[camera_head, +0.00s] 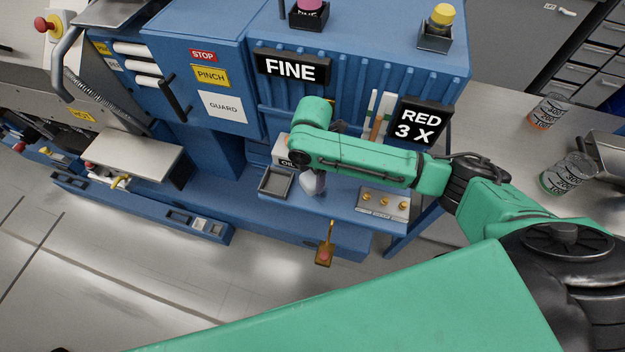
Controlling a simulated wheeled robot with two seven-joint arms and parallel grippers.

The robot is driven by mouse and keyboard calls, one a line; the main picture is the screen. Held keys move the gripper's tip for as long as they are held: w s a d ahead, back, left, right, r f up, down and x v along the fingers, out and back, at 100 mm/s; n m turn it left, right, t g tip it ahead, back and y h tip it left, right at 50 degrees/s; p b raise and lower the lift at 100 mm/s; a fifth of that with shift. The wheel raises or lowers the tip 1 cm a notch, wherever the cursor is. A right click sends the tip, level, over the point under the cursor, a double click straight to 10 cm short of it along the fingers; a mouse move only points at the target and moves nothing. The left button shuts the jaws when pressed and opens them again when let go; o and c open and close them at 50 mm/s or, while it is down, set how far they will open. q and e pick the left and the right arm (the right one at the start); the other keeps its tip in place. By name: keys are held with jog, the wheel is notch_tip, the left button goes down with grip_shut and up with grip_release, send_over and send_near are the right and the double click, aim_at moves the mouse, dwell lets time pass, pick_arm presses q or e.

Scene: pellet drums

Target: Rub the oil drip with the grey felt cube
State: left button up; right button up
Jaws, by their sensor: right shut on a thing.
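My right arm reaches in from the right over the blue machine's low shelf. My right gripper (312,181) points down beneath the arm's end, just right of a small grey tray (276,183). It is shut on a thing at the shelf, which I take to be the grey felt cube. The arm covers most of the gripper, so the cube's outline and its contact with the shelf are unclear. I cannot make out the oil drip. A pale box marked OIL (282,152) stands behind the tray, partly covered by the arm. My left gripper is not in view.
A plate with brass knobs (383,201) is right of the gripper on the shelf. FINE (292,67) and RED 3 X (419,122) signs are behind the arm. Upright sticks (378,115) stand close behind it. A red-ended tag (325,253) hangs in front.

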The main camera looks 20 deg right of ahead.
jog(key=shift+r, duration=1.1)
jog(key=shift+r, duration=0.1)
jog(key=shift+r, duration=1.4)
